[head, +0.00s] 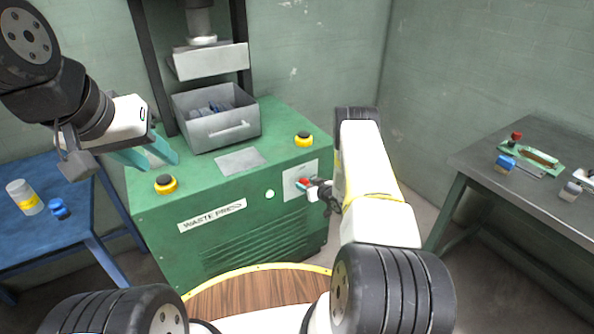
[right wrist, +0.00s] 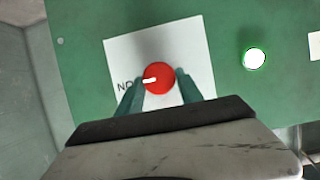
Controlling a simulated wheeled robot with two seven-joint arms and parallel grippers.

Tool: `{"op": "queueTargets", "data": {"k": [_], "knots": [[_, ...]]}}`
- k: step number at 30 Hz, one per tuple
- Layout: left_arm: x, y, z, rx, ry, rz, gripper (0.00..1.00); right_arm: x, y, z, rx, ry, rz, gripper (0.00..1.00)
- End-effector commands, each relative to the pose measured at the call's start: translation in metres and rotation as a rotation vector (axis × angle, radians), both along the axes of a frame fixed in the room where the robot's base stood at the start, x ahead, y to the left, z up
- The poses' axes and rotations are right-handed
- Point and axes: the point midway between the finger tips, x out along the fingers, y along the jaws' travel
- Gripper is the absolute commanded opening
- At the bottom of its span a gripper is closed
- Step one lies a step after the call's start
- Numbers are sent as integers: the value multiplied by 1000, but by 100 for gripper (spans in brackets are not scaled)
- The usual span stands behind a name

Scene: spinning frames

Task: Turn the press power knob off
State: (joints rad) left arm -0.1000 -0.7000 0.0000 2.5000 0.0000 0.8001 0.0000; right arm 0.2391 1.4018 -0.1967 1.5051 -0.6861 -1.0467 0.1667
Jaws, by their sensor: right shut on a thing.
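The press power knob (right wrist: 159,78) is a round red knob on a white plate (right wrist: 196,44). In the right wrist view its white mark points left, towards letters that read "NO", possibly "ON" upside down. The knob also shows in the head view (head: 303,183) on the front of the green waste press (head: 165,235). My right gripper (right wrist: 158,84) is shut on the knob, one teal finger on each side. My left gripper (head: 156,157) is open and empty, raised above the left part of the press.
A round indicator light (right wrist: 255,58) glows beside the plate. Two yellow-and-black buttons (head: 166,184) sit on the press top, near a grey bin (head: 222,133) under the ram (head: 209,62). A blue table (head: 65,240) stands left, a grey table (head: 490,160) right.

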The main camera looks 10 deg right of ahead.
Motion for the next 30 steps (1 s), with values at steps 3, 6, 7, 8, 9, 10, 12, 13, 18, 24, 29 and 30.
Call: {"op": "queueTargets", "data": {"k": [3, 6, 7, 8, 9, 10, 12, 13, 18, 24, 29, 30], "knots": [[0, 0, 0, 0, 0, 0, 36, 0, 0, 0, -2, -1, 0, 3], [0, 0, 0, 0, 0, 0, 36, 0, 0, 0, -12, -4, 0, 3], [0, 0, 0, 0, 0, 0, 36, 0, 0, 0, -19, -7, -1, 3], [0, 0, 0, 0, 0, 0, 36, 0, 0, 0, -24, -9, 0, 3], [0, 0, 0, 0, 0, 0, 36, 0, 1, 0, -37, -13, 0, 3], [0, 0, 0, 0, 0, 0, 36, -1, 1, 0, -47, -16, 0, 3], [0, 0, 0, 0, 0, 0, 36, -1, 1, 0, -78, -27, 0, 3], [0, 0, 0, 0, 0, 0, 36, -1, 1, 0, -94, -32, 0, 3], [0, 0, 0, 0, 0, 0, 36, -2, 3, -1, -213, -76, 1, 3], [0, 0, 0, 0, 0, 0, 36, -3, 5, -2, -388, -139, 2, 3], [0, 0, 0, 0, 0, 0, 36, -3, 7, -3, -532, -191, 3, 3], [0, 0, 0, 0, 0, 0, 36, -3, 7, -3, -568, -204, 2, 3]]}}
